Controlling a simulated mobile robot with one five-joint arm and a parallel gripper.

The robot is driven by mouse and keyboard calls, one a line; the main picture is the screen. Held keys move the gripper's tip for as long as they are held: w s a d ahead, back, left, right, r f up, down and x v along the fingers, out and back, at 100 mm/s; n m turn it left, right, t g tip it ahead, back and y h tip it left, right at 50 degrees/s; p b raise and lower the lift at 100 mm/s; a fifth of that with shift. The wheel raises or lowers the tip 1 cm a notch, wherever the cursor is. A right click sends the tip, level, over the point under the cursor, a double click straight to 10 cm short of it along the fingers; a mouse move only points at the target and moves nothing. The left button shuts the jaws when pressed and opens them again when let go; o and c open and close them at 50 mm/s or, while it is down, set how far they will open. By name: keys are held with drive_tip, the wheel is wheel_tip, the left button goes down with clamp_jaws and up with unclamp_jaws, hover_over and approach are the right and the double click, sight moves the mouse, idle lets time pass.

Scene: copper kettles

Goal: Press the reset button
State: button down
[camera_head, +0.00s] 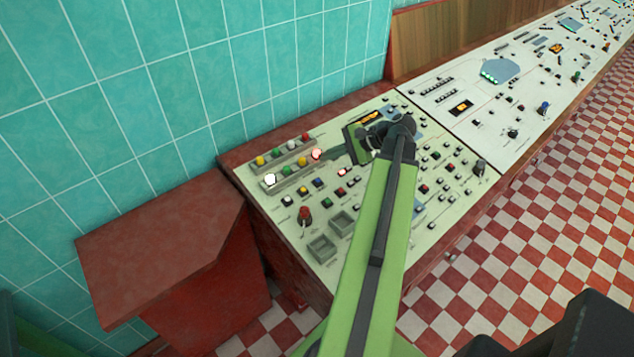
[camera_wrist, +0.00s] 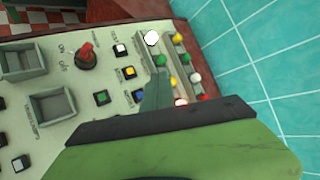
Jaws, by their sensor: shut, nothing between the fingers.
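The console panel (camera_head: 270,235) is cream with many small buttons, and I cannot tell which one is the reset button because its label is not readable. A row of square push buttons includes a black-and-white one (camera_head: 287,201), a yellow one (camera_head: 303,189) and a blue one (camera_head: 318,183). My gripper (camera_head: 328,153) is shut and empty over the panel, its tip close to a lit red lamp (camera_head: 316,154). In the wrist view the closed fingers (camera_wrist: 158,68) lie between the square buttons and the lamp rows. I cannot tell whether they touch the panel.
A lit white lamp (camera_head: 270,179) ends the near lamp row. A red rotary switch (camera_head: 304,214) and two square recessed trays (camera_head: 322,248) stand at the front left. A second console (camera_head: 470,75) adjoins at right. A teal tiled wall (camera_head: 110,100) is behind.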

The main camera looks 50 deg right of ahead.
sight(318, 181)
drive_tip(key=shift+f, duration=0.15)
drive_tip(key=f+b, duration=0.2)
drive_tip(key=w+f+b, duration=0.1)
drive_tip(key=f+b, duration=0.5)
drive_tip(key=shift+w, duration=0.3)
drive_tip(key=shift+w+f+b, duration=0.1)
drive_tip(key=shift+f+b, duration=0.15)
drive_tip(key=shift+b, duration=0.1)
drive_tip(key=shift+f, duration=0.1)
idle(1.4)
drive_tip(key=shift+w+f+b, duration=0.1)
drive_tip(key=shift+f+b, duration=0.15)
drive_tip(key=shift+b, duration=0.1)
drive_tip(key=shift+f+b, duration=0.35)
idle(0.4)
drive_tip(key=shift+r+p, duration=0.75)
